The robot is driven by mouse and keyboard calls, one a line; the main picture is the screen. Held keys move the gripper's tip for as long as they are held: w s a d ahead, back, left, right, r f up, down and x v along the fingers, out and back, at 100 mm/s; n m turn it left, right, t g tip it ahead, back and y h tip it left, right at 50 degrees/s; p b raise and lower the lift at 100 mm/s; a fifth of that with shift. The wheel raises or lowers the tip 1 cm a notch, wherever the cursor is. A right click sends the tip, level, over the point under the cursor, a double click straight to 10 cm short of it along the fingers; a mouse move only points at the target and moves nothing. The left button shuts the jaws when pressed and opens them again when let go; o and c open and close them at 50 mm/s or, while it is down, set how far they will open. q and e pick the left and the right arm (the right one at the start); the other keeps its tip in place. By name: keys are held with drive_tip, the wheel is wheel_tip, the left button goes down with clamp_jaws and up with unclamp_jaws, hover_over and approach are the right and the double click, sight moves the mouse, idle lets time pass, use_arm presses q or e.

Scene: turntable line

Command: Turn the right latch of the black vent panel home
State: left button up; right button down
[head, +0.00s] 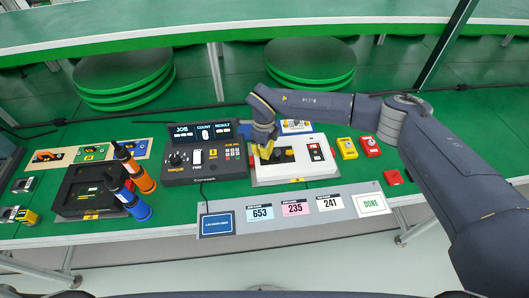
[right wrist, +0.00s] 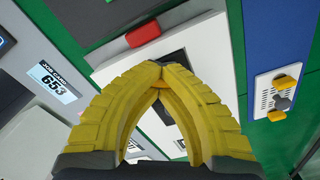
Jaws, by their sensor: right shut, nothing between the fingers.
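The black vent panel (head: 276,159) appears as a dark plate set in the white fixture (head: 300,172), right of the torque console. In the right wrist view a dark part of it (right wrist: 178,58) shows behind the fingertips. My right gripper (head: 266,153) has yellow fingers and is over the panel's left part. In the right wrist view its fingertips (right wrist: 158,72) meet, with nothing held. A small orange piece shows just below the tips; I cannot tell whether it is a latch. The fingers hide much of the panel, so the right latch's angle cannot be read. My left gripper is not visible.
The torque console (head: 205,163) stands left of the fixture. A blue panel (right wrist: 295,50) with yellow knobs lies behind it. Yellow and red blocks (head: 369,147) sit to the right. Cards and a DONE label (head: 372,203) lie in front. Two screwdrivers (head: 137,173) stand at left.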

drive_tip(key=c, duration=2.2)
unclamp_jaws()
drive_tip(key=shift+a+r, duration=0.2)
drive_tip(key=shift+a, duration=0.2)
drive_tip(key=c, duration=1.3)
unclamp_jaws()
drive_tip(key=shift+w+a, duration=0.1)
drive_tip(key=shift+o, duration=0.9)
drive_tip(key=shift+d+f, duration=0.1)
drive_tip(key=shift+d, duration=0.15)
wheel_tip(320, 180, up, 12)
